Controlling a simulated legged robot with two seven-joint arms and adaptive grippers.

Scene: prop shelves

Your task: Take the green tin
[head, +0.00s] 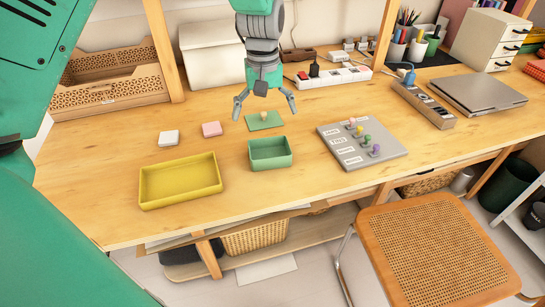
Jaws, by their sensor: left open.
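The green tin (270,162) is a small open box on the wooden table, near its front edge and in the middle of the head view. A flat green lid (258,125) with a pale knob lies just behind it, apart from it. My left gripper (265,104) points down with its two fingers spread and nothing between them. It shows above and behind the tin, over or near the lid; its exact height is hard to tell. My right gripper is out of view.
A yellow tray (181,196) lies left of the tin, with white (168,138) and pink (212,129) blocks behind. A grey board with colored pegs (352,157) lies to the right. Power strips (333,77), a laptop (478,92) and a wooden crate (112,90) stand farther back.

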